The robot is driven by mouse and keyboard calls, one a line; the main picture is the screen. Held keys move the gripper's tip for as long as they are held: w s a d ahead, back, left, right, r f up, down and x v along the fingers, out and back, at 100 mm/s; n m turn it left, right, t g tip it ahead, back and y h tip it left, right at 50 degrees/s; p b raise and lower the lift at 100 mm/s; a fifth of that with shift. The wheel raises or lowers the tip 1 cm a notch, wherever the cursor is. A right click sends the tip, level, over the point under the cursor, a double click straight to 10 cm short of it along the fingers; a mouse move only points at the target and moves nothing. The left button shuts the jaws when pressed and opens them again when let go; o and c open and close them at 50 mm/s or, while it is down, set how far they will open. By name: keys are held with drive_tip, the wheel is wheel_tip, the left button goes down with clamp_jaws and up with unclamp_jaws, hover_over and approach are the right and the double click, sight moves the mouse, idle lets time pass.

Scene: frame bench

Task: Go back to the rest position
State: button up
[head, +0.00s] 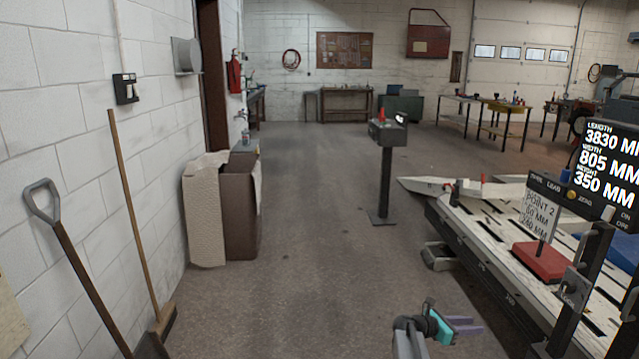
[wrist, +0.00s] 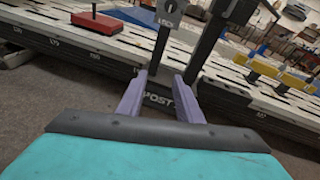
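My gripper (head: 466,327) is low at the bottom of the head view, left of the long slotted frame bench (head: 462,222) and above the floor. In the wrist view its two purple fingers (wrist: 160,78) stand apart with nothing held between them, so it is open and empty. Beyond the fingers, a dark upright post (wrist: 163,60) rises at the bench's side, with the lettering "POST" below it. I cannot tell how far the fingertips are from the post.
A red block (head: 541,262) with a sign sits on the bench beside a measurement display (head: 609,165). A pedestal stand (head: 386,165) is ahead. A brown bin (head: 241,205), shovel (head: 75,255) and broom (head: 135,220) line the left wall. The middle floor is clear.

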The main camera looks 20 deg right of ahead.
drive_tip(key=s+a+f+m+y+p, duration=0.1)
drive_tip(key=s+a+f+y, duration=0.25)
drive_tip(key=a+f, duration=0.95)
drive_tip(key=s+a+f+m+y, duration=0.1)
drive_tip(key=s+a+f+y, duration=0.3)
drive_tip(key=a+f, duration=0.9)
drive_tip(key=s+a+f+m+g+y, duration=0.1)
drive_tip(key=s+a+m+y, duration=0.3)
drive_tip(key=s+a+m, duration=0.4)
drive_tip(key=s+a+f+m+g+y, duration=0.1)
drive_tip(key=s+a+m+y, duration=0.3)
drive_tip(key=s+a+m, duration=0.4)
drive_tip(key=shift+s+a+g+p, duration=0.3)
drive_tip(key=shift+s+a, duration=1.4)
drive_tip(key=shift+a, duration=1.9)
drive_tip(key=shift+s+a+g+p, duration=0.25)
drive_tip(key=shift+s+a, duration=1.45)
drive_tip(key=shift+a, duration=1.9)
drive_tip(key=shift+d, duration=0.15)
